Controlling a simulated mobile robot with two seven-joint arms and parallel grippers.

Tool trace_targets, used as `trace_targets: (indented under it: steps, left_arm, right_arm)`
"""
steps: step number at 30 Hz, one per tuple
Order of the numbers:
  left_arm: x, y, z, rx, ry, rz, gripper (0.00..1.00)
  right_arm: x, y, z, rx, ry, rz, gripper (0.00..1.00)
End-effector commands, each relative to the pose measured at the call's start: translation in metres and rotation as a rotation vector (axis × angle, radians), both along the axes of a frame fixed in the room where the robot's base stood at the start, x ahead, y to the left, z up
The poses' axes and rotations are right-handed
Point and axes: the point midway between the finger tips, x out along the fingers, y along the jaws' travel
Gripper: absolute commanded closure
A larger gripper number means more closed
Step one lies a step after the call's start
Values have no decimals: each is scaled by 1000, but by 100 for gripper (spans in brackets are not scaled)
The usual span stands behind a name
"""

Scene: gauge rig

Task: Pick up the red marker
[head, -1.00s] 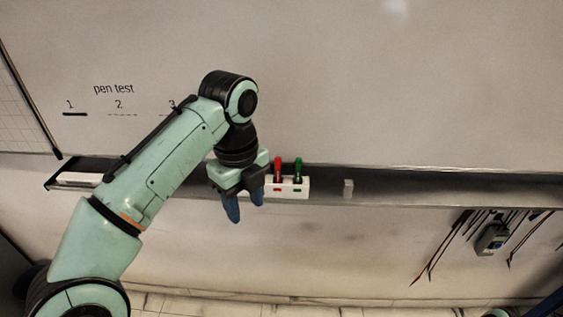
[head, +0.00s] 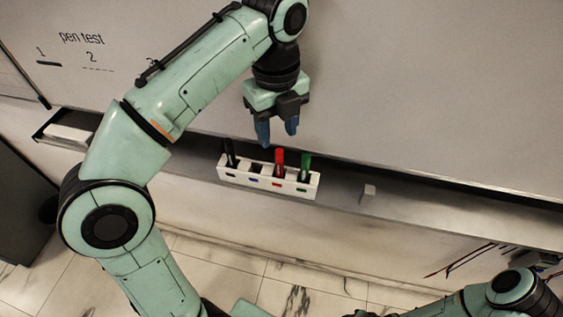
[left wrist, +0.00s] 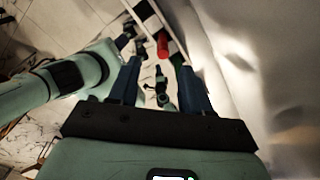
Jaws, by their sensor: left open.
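The red marker (head: 279,158) stands upright in a white holder (head: 225,174) on the ledge below the whiteboard. My left gripper (head: 278,133) is open and empty, pointing down just above the red marker and apart from it. In the left wrist view, the red marker (left wrist: 162,45) shows beyond the open left fingers (left wrist: 160,64), near their tips. A green marker (head: 305,166) stands right of the red one, and a black marker (head: 230,152) at the holder's left end. The slot with the blue label looks empty. My right gripper cannot be made out; only right arm links show at lower right.
The whiteboard (head: 420,80) rises close behind the gripper. Cables hang at the lower right.

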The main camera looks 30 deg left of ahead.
Motion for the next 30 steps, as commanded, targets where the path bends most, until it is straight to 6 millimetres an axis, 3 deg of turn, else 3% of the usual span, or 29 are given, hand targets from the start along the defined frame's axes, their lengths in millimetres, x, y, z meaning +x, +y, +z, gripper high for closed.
trace_targets:
  steps: [1, 4, 13, 21, 30]
  left_arm:
    - [-2, 1, -16, 2, 8, 1, 52]
    - [-2, 0, -35, 1, 8, 1, 52]
    - [0, 0, -58, 0, 4, 1, 52]
    - [2, -1, -97, 0, 4, 2, 52]
    - [3, -2, -100, -1, 1, 1, 52]
  right_arm:
    - [-9, 0, -7, 0, 10, 0, 53]
    - [-18, 0, -14, 0, 20, 0, 53]
    - [-27, 0, -23, 0, 30, 0, 53]
    - [-39, 0, -36, 0, 44, 0, 53]
    - [-39, 0, -36, 0, 44, 0, 53]
